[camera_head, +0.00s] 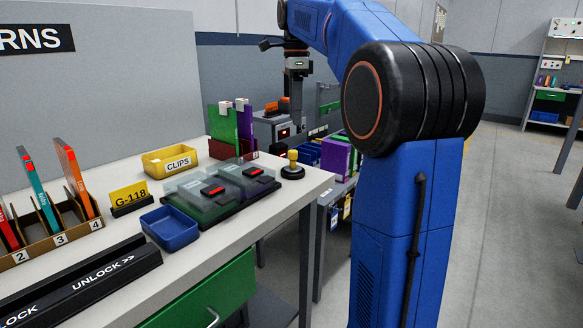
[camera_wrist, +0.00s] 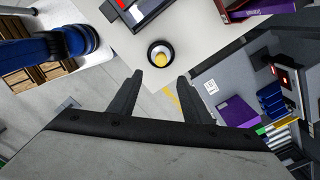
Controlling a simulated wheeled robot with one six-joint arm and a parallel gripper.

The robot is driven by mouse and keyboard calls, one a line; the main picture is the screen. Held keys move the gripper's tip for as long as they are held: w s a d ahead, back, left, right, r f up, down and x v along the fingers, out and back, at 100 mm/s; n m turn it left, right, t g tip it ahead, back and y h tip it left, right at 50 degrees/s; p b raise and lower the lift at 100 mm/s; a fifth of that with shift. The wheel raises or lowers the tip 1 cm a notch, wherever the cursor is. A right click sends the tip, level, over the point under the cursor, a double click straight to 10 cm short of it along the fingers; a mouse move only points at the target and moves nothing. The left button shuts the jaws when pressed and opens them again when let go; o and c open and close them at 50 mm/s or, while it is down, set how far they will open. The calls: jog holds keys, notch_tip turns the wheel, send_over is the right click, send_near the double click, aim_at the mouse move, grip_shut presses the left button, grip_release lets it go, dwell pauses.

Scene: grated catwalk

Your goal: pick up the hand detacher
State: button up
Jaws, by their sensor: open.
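The hand detacher appears to be the small yellow knob on a round black base (camera_head: 292,165), standing upright near the right end of the workbench. In the wrist view the hand detacher (camera_wrist: 160,55) is seen from above, just beyond the fingertips and roughly centred between them. My gripper (camera_wrist: 159,79) is open and empty, its two black fingers apart and not touching the knob. In the head view my gripper (camera_head: 296,100) hangs pointing down above and behind the bench end; its fingertips are hard to make out there.
On the workbench (camera_head: 225,240), left of the knob, lies a black tray with clear-lidded cases (camera_head: 218,188). A yellow CLIPS bin (camera_head: 170,161), a blue bin (camera_head: 170,228) and a green upright panel (camera_head: 222,130) stand nearby. Purple boxes (camera_head: 336,157) sit on a shelf beyond the bench edge.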

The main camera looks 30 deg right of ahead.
aim_at(293, 151)
notch_tip(293, 151, down, 7)
jog(key=shift+f, duration=0.1)
jog(key=shift+w+a+f, duration=0.1)
jog(key=shift+a+f, duration=0.05)
jog(key=shift+f, duration=1.2)
jog(key=shift+w+a+f, duration=0.1)
jog(key=shift+a+f, duration=0.05)
jog(key=shift+f, duration=1.2)
jog(key=shift+c, duration=0.6)
grip_shut()
